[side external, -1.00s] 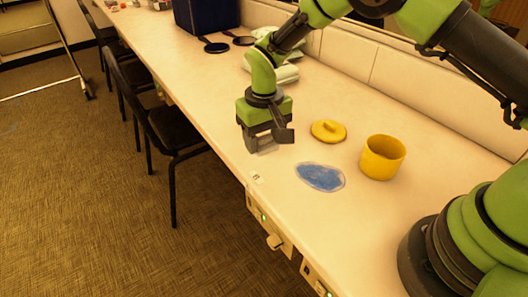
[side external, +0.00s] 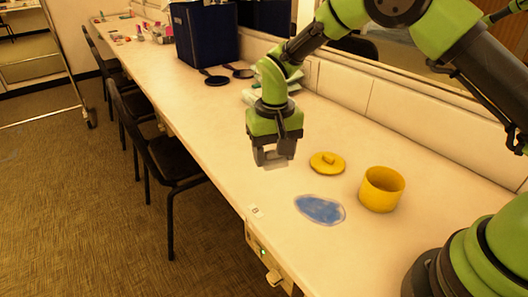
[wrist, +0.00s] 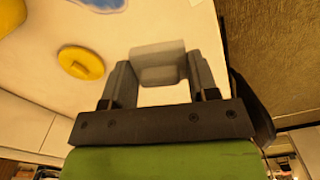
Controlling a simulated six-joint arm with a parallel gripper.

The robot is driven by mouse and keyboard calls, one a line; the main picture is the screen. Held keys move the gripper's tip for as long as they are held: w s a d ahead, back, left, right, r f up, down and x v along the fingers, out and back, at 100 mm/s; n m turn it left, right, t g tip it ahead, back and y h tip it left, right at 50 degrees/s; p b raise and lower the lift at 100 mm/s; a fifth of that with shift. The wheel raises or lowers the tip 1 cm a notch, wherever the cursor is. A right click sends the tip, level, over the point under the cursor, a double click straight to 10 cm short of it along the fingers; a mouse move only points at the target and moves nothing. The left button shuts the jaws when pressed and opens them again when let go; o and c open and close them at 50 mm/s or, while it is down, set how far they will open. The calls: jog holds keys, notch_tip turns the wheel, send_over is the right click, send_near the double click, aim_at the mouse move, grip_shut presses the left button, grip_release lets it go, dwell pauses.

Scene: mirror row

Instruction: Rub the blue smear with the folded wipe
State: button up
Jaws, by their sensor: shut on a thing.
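The blue smear (side external: 320,209) is a flat oval patch on the pale counter, and part of it shows at the top edge of the wrist view (wrist: 100,4). My gripper (side external: 274,155) is above the counter, to the left of the smear and apart from it. Its two fingers are shut on the folded wipe (wrist: 157,64), a small pale grey block. The wipe also shows under the fingers in the side view (side external: 275,165). Whether the wipe touches the counter is hard to tell.
A yellow lid (side external: 327,163) and an open yellow pot (side external: 381,188) stand close to the smear. Behind are pale folded cloths (side external: 257,95), dark hand mirrors (side external: 216,80) and a dark blue bin (side external: 204,34). The counter's front edge is near, with chairs beyond.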

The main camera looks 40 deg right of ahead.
aim_at(345, 205)
jog(key=s+d+f+m, duration=0.2)
jog(key=s+d+m, duration=0.5)
jog(key=d+m, duration=0.65)
jog(key=shift+a+f+m, duration=0.35)
jog(key=shift+f, duration=0.8)
jog(key=shift+a+f+m, duration=0.35)
jog(key=shift+a+f, duration=0.05)
jog(key=shift+f, duration=0.75)
jog(key=shift+a+f+m, duration=0.35)
jog(key=shift+f, duration=0.8)
jog(key=shift+w+a+f, duration=0.1)
jog(key=shift+a+f, duration=0.1)
jog(key=shift+f, duration=0.15)
jog(key=shift+a+f, duration=0.1)
jog(key=shift+a, duration=1.05)
jog(key=shift+c, duration=0.3)
jog(key=shift+a, duration=3.75)
jog(key=shift+s, duration=0.9)
jog(key=shift+w+d, duration=0.1)
jog(key=shift+d, duration=4.9)
jog(key=shift+s+d, duration=0.1)
jog(key=shift+s, duration=0.75)
jog(key=shift+a, duration=5.15)
jog(key=shift+s+d, duration=0.1)
jog(key=shift+s, duration=0.75)
jog(key=shift+d, duration=5)
notch_tip(345, 205, up, 8)
